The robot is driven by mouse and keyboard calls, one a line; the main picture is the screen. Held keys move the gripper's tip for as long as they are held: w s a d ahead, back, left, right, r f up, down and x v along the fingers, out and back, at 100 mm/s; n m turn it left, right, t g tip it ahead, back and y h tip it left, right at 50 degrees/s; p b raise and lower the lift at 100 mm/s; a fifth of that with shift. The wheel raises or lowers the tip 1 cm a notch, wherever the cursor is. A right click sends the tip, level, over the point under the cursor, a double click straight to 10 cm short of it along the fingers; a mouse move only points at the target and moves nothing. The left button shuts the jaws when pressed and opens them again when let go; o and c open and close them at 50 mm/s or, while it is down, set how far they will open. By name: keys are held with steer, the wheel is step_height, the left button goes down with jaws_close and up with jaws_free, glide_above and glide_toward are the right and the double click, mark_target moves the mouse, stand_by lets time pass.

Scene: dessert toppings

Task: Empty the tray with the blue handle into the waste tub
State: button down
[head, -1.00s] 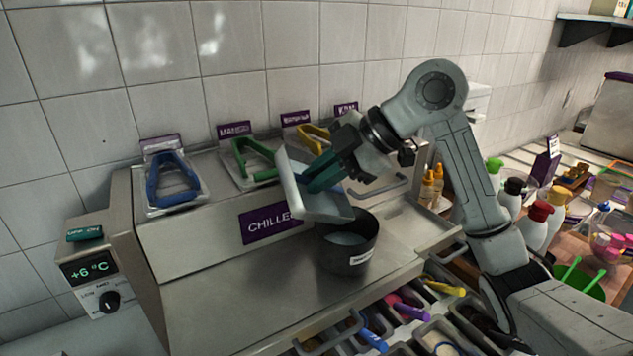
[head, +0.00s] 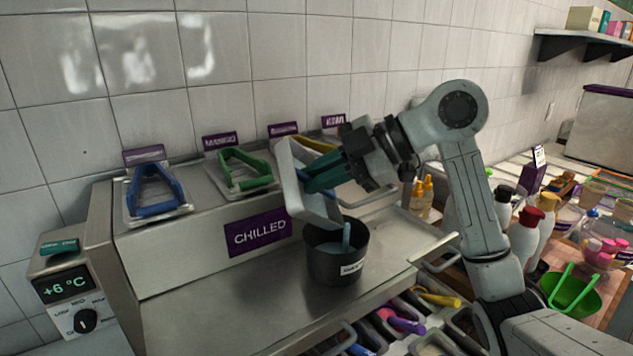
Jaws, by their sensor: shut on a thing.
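My gripper (head: 322,175) has teal fingers and is shut on a pale, shallow tray (head: 291,183). The tray is steeply tilted, its lower end just above the dark waste tub (head: 335,267). A blue handle (head: 155,190) shows on a tray at the far left.
A green-handled tray (head: 242,170) sits on the chilled ledge behind the held tray, with a partly hidden yellow handle (head: 318,145) beyond. Bins with coloured handles (head: 405,323) lie below the counter's front edge. Bottles (head: 526,232) stand at right. The counter left of the tub is clear.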

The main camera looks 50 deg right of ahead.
steer(key=shift+s+d+r+t+y+b, duration=0.15)
steer(key=shift+s+d+t+y+b, duration=0.25)
steer(key=shift+b, duration=0.5)
steer(key=shift+s+d+r+t+y+b, duration=0.15)
steer(key=shift+s+t+b, duration=0.3)
steer(key=shift+b, duration=0.45)
steer(key=shift+w+r+p, duration=0.1)
steer(key=shift+p, duration=0.2)
steer(key=shift+a, duration=0.1)
steer(key=shift+w+a+f+g+h+p, duration=0.15)
steer(key=shift+w+a+g+h+p, duration=0.25)
steer(key=shift+p, duration=0.6)
steer(key=shift+w+a+f+g+h+p, duration=0.15)
steer(key=shift+w+g+p, duration=0.35)
steer(key=shift+p, duration=0.45)
steer(key=shift+w+a+f+g+h+p, duration=0.4)
steer(key=shift+w+f+g+h+p, duration=0.15)
steer(key=shift+g+p, duration=0.6)
steer(key=shift+w+a+f+h+p, duration=0.15)
steer(key=shift+w+h+p, duration=0.15)
steer(key=shift+p, duration=0.4)
steer(key=w+a+f+g+h+p, duration=0.2)
steer(key=w+f+g+h, duration=0.1)
steer(key=g, duration=0.4)
steer(key=shift+f+g+h+p, duration=0.3)
steer(key=shift+f+h+p, duration=0.05)
steer(key=shift+f+h, duration=0.45)
